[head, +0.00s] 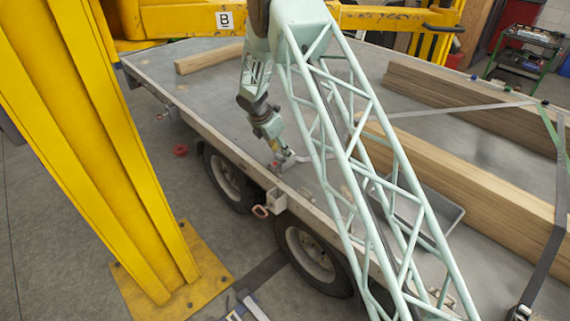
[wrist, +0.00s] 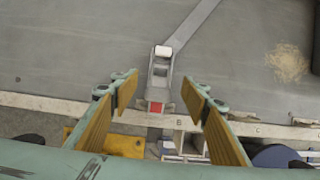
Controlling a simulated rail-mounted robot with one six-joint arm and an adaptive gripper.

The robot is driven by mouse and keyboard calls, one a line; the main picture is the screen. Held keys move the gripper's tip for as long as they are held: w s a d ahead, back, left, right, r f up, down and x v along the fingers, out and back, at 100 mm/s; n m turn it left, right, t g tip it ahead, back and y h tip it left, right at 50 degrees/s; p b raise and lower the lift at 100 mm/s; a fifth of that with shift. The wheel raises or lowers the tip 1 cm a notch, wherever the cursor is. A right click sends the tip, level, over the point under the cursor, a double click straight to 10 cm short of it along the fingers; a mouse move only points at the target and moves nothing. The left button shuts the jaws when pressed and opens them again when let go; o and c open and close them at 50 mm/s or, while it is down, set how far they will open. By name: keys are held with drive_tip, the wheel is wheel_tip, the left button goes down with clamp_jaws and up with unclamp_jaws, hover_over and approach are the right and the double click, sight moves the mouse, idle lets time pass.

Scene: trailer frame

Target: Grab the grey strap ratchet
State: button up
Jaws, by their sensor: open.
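The grey strap ratchet (wrist: 162,68) lies at the edge of the trailer deck in the wrist view, with a pale roller-like end at its top and a red part at its bottom. A grey strap (wrist: 196,22) runs from it up and to the right across the deck. My gripper (wrist: 161,90) is open, with one tan-padded finger on each side of the ratchet's line, and neither finger visibly touches it. In the head view my gripper (head: 279,150) points down at the trailer's side rail, and the ratchet there is small and partly hidden.
The trailer deck (head: 200,75) carries long timber beams (head: 460,170) at the right and a short timber (head: 208,59) at the far end. A yellow column (head: 95,130) stands at the left. A grey channel-shaped piece (head: 432,207) lies beside the beams. Sawdust (wrist: 287,63) marks the deck.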

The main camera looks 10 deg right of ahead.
sight(283, 163)
drive_tip(key=shift+x, duration=0.8)
drive_tip(key=shift+f, duration=0.1)
drive_tip(key=shift+b+x, duration=0.45)
drive_tip(key=shift+x, duration=2.25)
drive_tip(key=shift+c, duration=0.4)
drive_tip(key=c, duration=1)
drive_tip(key=shift+c, duration=0.2)
